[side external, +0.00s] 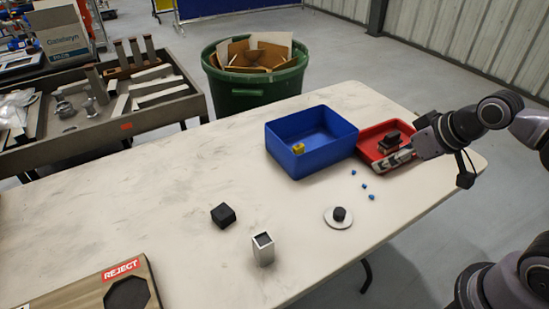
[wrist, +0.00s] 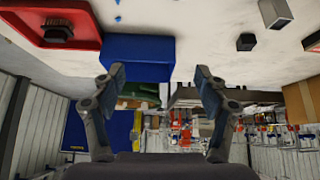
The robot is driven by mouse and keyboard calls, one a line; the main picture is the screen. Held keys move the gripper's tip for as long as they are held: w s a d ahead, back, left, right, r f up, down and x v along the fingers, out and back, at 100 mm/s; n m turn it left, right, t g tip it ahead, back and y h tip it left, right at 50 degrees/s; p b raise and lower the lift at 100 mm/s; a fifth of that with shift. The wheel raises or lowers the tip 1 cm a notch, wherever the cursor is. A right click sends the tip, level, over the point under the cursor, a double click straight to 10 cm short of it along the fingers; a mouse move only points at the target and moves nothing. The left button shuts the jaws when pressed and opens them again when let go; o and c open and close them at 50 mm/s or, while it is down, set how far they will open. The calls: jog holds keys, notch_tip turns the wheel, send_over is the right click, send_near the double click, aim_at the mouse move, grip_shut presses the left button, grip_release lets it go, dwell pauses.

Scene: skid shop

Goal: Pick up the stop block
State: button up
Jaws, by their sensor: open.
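A black cube-shaped block (side external: 223,215), which looks most like the stop block, lies on the pale table left of centre. It also shows in the wrist view (wrist: 246,42), at the upper right. No label confirms which piece is the stop block. My gripper (side external: 391,161) is over the red tray at the table's right end, far from this block. In the wrist view my gripper (wrist: 160,72) has its two fingers spread with nothing between them. A dark piece (side external: 390,141) is in the red tray beside my gripper; it also shows in the wrist view (wrist: 58,32).
A blue bin (side external: 312,164) holding a small yellow piece stands left of the red tray (side external: 370,149). A silver upright block (side external: 263,250), a white disc (side external: 330,221) with a dark knob, and small blue bits are on the table. The REJECT board (side external: 90,295) lies front left.

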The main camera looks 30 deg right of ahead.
jog(key=w+a+r+n+g, duration=0.2)
jog(key=w+a+r+n, duration=0.3)
jog(key=w, duration=0.4)
jog(key=n+g, duration=0.5)
jog(key=n, duration=1)
send_over(222, 211)
notch_tip(222, 211, down, 18)
jog(key=r, duration=0.1)
jog(key=shift+s+a+f, duration=0.1)
jog(key=shift+a+f, duration=0.05)
jog(key=shift+f, duration=0.35)
jog(key=shift+s+a+f, duration=0.1)
jog(key=shift+a+f, duration=0.05)
jog(key=shift+f, duration=0.3)
notch_tip(222, 211, down, 5)
jog(key=shift+w+r, duration=0.1)
jog(key=shift+d+f, duration=0.2)
jog(key=shift+f, duration=1.15)
jog(key=shift+d+f, duration=0.15)
jog(key=shift+f, duration=1.15)
